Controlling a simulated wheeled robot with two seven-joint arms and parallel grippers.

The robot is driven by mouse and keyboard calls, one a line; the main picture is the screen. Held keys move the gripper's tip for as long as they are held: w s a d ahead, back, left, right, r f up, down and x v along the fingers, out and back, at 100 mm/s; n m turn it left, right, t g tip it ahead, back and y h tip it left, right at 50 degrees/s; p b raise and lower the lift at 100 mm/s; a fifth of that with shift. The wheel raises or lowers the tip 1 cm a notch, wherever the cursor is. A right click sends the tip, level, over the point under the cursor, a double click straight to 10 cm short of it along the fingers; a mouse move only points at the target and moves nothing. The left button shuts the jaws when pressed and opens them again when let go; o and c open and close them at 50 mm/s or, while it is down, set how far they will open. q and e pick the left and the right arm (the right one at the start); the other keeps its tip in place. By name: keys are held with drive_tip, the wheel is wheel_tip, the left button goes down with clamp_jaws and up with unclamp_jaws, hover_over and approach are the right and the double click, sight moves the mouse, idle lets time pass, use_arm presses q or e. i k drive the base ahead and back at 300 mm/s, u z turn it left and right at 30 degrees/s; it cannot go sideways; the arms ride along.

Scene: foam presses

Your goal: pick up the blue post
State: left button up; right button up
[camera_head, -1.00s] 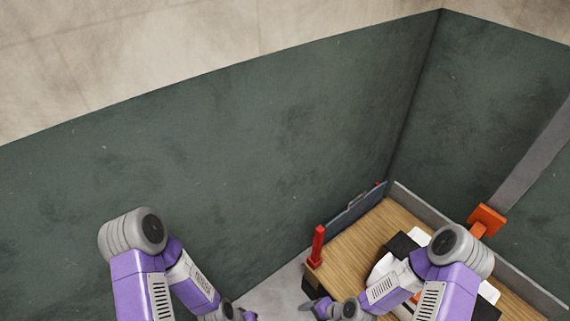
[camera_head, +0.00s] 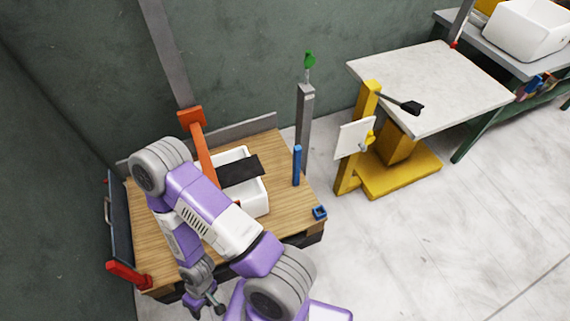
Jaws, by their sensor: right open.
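The blue post (camera_head: 297,166) stands upright near the right edge of the wooden table (camera_head: 160,220), beside a white bin. A small blue square holder (camera_head: 319,212) sits at the table's front right corner, apart from the post. My right gripper (camera_head: 212,303) is open and empty, low at the bottom of the view near the table's front edge. It is well to the left of and below the post. My left gripper is out of view.
The white bin (camera_head: 256,196) has a black piece (camera_head: 240,170) across it, partly behind my right arm. An orange arm (camera_head: 203,150) reaches down there. A grey column (camera_head: 304,120) and yellow stand (camera_head: 400,178) rise to the right.

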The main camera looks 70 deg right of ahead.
sight(297, 151)
drive_tip(key=z, duration=2.05)
drive_tip(key=k, duration=1.3)
drive_tip(key=z, duration=0.15)
drive_tip(key=i, duration=0.7)
drive_tip(key=z, duration=0.75)
drive_tip(key=i, duration=0.85)
drive_tip(key=u, duration=0.9)
drive_tip(key=i, duration=0.5)
drive_tip(key=u, duration=0.5)
